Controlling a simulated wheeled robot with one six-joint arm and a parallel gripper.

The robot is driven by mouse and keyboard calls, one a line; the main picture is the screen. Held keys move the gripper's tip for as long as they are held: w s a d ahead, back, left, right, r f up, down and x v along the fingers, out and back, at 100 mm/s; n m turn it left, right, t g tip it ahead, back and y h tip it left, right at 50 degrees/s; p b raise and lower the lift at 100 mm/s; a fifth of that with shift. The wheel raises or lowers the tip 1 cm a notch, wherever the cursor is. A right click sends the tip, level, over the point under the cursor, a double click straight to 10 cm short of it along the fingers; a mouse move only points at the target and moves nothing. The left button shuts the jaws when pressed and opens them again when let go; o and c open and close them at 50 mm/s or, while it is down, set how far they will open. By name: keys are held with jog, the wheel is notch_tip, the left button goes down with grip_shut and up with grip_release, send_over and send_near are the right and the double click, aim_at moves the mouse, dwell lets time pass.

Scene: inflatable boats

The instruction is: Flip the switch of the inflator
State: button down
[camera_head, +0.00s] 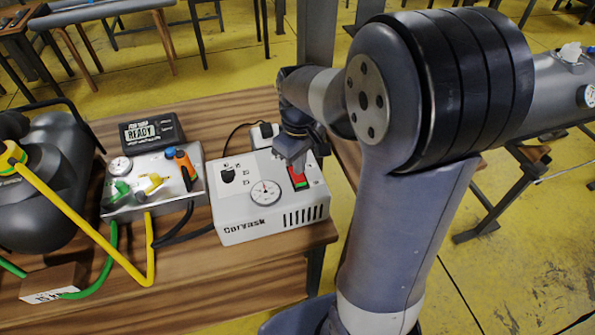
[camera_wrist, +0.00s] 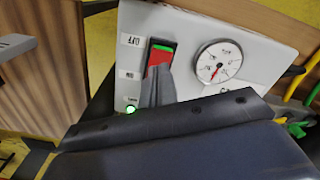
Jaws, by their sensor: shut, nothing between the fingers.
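The inflator (camera_head: 245,228) is a white box on the wooden table, marked "CorVask", with a round gauge (camera_head: 265,192) and a black knob (camera_head: 228,175). Its red and green rocker switch (camera_head: 299,179) is on the right of the top face. In the wrist view the switch (camera_wrist: 160,54) sits beside OFF and ON labels, and a green lamp (camera_wrist: 130,109) glows near ON. My gripper (camera_head: 298,165) is shut and empty, pointing down at the switch. In the wrist view its fingertips (camera_wrist: 156,75) cover the switch's lower part; I cannot tell whether they touch it.
Left of the inflator is a metal box (camera_head: 150,185) with valves and a gauge, and a display (camera_head: 152,132) reading "READY" behind it. A dark tank (camera_head: 50,170) and yellow and green hoses lie farther left. The table's front edge is close to the inflator.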

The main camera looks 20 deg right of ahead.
aim_at(299, 178)
jog(key=shift+f+b, duration=0.95)
jog(key=shift+f, duration=0.45)
dwell(0.4)
jog(key=shift+r, duration=0.15)
notch_tip(299, 178, up, 7)
jog(key=p, duration=0.6)
jog(key=shift+f, duration=0.2)
